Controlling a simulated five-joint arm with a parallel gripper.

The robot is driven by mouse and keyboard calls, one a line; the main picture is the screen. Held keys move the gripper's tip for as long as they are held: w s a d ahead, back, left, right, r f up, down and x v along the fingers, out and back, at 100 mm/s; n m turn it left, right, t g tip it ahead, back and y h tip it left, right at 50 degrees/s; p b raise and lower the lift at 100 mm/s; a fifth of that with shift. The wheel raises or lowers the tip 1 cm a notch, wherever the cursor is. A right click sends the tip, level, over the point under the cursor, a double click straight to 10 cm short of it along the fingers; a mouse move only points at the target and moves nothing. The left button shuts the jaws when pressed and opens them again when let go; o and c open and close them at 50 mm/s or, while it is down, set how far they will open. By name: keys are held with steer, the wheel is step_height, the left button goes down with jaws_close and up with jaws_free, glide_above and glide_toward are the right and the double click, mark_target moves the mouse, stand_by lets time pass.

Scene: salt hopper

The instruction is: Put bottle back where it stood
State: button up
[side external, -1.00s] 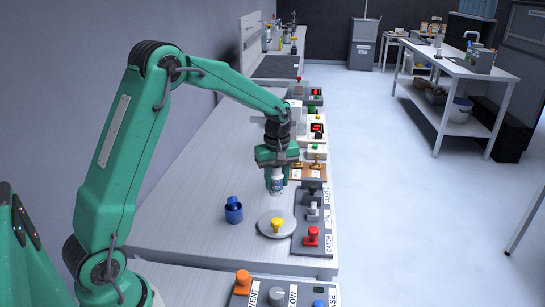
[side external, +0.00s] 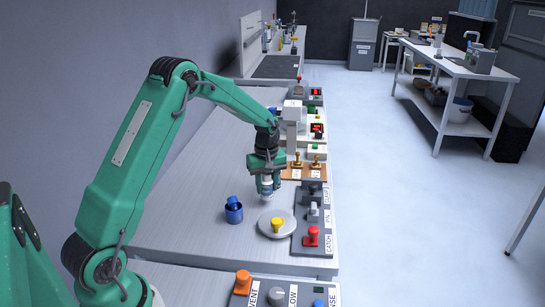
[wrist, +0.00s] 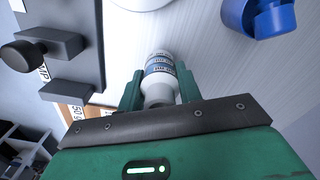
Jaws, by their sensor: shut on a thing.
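My gripper (side external: 267,176) is shut on a small white bottle (side external: 267,190) with a blue and white label. In the wrist view the bottle (wrist: 160,70) sits between my two green fingers (wrist: 158,92). It hangs above the pale bench (side external: 190,200); whether its base touches the surface cannot be told. The bottle is to the right of and beyond a blue cup (side external: 233,215), and beyond a round grey disc (side external: 265,226) with a yellow knob (side external: 277,225).
A front panel (side external: 280,293) has an orange knob. The bench left of the blue cup is clear.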

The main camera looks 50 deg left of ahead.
mark_target(267, 180)
steer(key=shift+f, duration=0.95)
steer(key=shift+f, duration=0.1)
steer(key=o, duration=1)
step_height(267, 180, up, 12)
steer(key=shift+r, duration=0.15)
